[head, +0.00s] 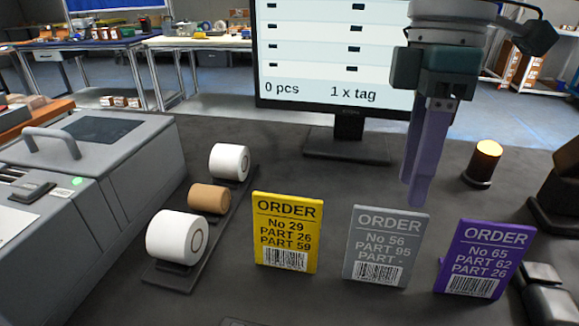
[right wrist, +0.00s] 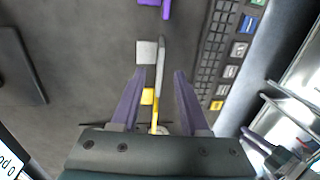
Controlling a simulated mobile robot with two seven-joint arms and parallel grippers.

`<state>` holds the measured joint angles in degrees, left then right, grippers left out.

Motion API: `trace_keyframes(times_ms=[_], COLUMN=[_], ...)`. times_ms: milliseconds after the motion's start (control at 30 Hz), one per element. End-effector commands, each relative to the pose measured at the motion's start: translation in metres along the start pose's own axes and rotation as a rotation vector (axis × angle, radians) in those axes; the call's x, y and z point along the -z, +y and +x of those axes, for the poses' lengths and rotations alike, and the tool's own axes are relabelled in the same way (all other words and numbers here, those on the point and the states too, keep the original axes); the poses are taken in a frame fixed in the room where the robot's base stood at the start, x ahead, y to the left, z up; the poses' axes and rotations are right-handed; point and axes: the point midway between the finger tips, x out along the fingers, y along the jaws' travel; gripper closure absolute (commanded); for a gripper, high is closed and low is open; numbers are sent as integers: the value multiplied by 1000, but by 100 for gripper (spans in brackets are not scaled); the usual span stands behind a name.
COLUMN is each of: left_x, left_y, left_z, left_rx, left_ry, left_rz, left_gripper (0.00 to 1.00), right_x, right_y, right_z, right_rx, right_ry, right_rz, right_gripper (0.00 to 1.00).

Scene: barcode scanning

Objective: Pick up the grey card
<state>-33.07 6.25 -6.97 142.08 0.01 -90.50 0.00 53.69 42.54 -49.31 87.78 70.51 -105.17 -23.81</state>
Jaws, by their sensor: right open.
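The grey card (head: 386,246) stands upright on the dark table, marked ORDER No 56 with a barcode. It is between the yellow card (head: 286,233) and the purple card (head: 484,258). My right gripper (head: 416,196) is open and empty, pointing down above and behind the grey card's right side. In the right wrist view the grey card (right wrist: 160,62) shows edge-on, just beyond the gap between the open fingertips (right wrist: 159,74). The yellow card (right wrist: 154,112) shows between the fingers there, and the purple card (right wrist: 156,3) at the top edge.
A monitor (head: 345,95) stands behind the cards and reads "0 pcs, 1 x tag". Label rolls (head: 178,237) and a grey printer (head: 125,170) are on the left. A lit lamp (head: 484,160) stands at right. A keyboard (right wrist: 214,55) lies beside the cards in the right wrist view.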

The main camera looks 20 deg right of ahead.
Motion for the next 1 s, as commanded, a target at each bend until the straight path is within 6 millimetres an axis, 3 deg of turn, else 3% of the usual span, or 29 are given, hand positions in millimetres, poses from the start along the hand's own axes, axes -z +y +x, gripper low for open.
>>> trace_keyframes(times_ms=[100,333,600,867,1000], left_x=[-1,-3,-4,-4,-4], left_y=[-2,-4,-4,-4,-3], left_z=[2,3,6,6,6], left_rx=[7,13,12,11,8], left_ry=[-2,-5,-5,-5,-4], left_rz=[5,11,12,11,7], left_gripper=[50,50,50,50,50], right_x=[0,2,5,6,6], right_y=[-1,0,3,3,3], right_z=[21,43,82,86,86], right_rx=[4,2,1,-2,-1], right_ry=[-3,-3,-2,-1,-1], right_rz=[0,1,1,0,0], right_gripper=[55,55,55,55,67])
